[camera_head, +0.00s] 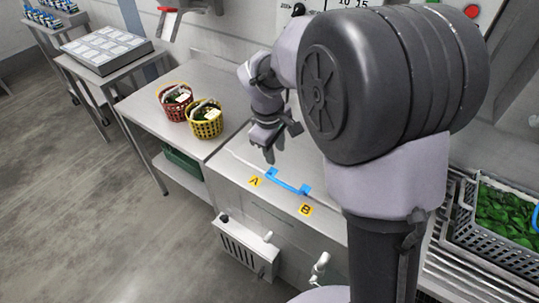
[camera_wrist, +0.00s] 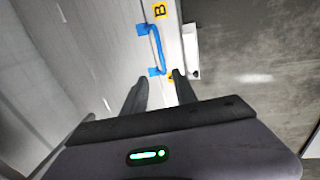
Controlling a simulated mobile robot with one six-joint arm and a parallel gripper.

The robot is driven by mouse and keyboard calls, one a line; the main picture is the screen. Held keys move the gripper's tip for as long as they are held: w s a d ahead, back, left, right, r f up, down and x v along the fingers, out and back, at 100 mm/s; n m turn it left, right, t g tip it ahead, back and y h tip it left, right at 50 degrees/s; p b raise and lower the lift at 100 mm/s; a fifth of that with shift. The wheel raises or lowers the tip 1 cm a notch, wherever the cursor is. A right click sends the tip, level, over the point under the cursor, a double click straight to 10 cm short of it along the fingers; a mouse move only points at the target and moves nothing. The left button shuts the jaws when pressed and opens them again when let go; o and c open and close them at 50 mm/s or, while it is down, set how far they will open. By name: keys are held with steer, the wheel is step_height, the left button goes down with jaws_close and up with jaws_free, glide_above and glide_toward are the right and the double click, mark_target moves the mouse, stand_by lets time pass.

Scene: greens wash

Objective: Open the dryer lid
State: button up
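The dryer lid (camera_head: 236,160) is a pale metal top and appears shut. A blue bar handle (camera_head: 288,184) is fixed near its front edge, between yellow labels A (camera_head: 255,181) and B (camera_head: 306,210). My gripper (camera_head: 269,153) is above the lid, just behind the A end of the handle, fingers pointing down. In the wrist view my gripper (camera_wrist: 159,84) is open, with a gap between the two dark fingers and nothing in it. The blue handle (camera_wrist: 156,46) shows just beyond the fingertips, apart from them. My arm hides the lid's right part.
A red basket (camera_head: 172,111) and a yellow basket (camera_head: 204,132) with greens stand on the steel table (camera_head: 150,97) to the left. A grey crate (camera_head: 482,255) of greens sits at the right. A vented box (camera_head: 243,249) projects from the dryer's front. Floor at left is clear.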

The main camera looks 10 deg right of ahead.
mark_target(281, 182)
steer(key=f+b, duration=0.2)
steer(key=f, duration=0.3)
steer(key=w+d+f+b, duration=0.1)
steer(key=f+b, duration=0.1)
steer(key=f, duration=0.3)
steer(key=d+f+b, duration=0.1)
steer(key=f+b, duration=0.1)
steer(key=f, duration=0.4)
steer(key=shift+w+d, duration=0.2)
steer(key=shift+w, duration=0.1)
jaws_close()
